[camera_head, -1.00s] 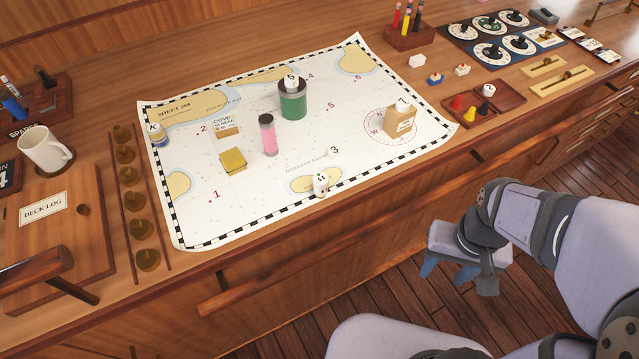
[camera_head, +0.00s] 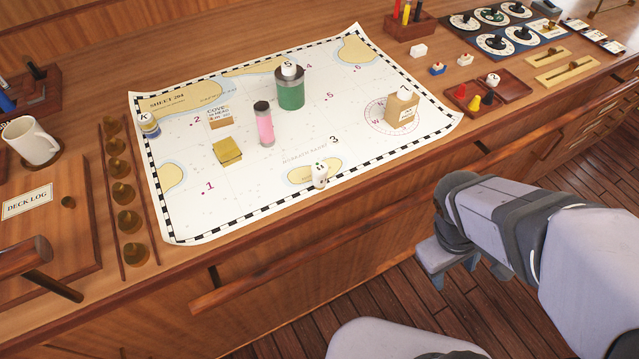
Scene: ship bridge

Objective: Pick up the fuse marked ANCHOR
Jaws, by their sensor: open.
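No mark reading ANCHOR can be made out in this view. A pink cylinder with dark ends (camera_head: 264,124) stands upright on the chart and looks like a fuse, but I can read no mark on it. A dark rack (camera_head: 30,92) at the far left holds blue and dark upright items, cut off by the picture's edge. My gripper (camera_head: 466,272) hangs in front of the counter, over the floor, well apart from both. It is open and empty, with its fingers partly hidden by my arm.
On the chart (camera_head: 225,228) stand a green cylinder (camera_head: 290,95), a tan box (camera_head: 401,108), a yellow block (camera_head: 227,151) and a white figure (camera_head: 319,175). A mug (camera_head: 33,141) and brass weights (camera_head: 122,193) are left. A drawer handle (camera_head: 250,285) juts from the front.

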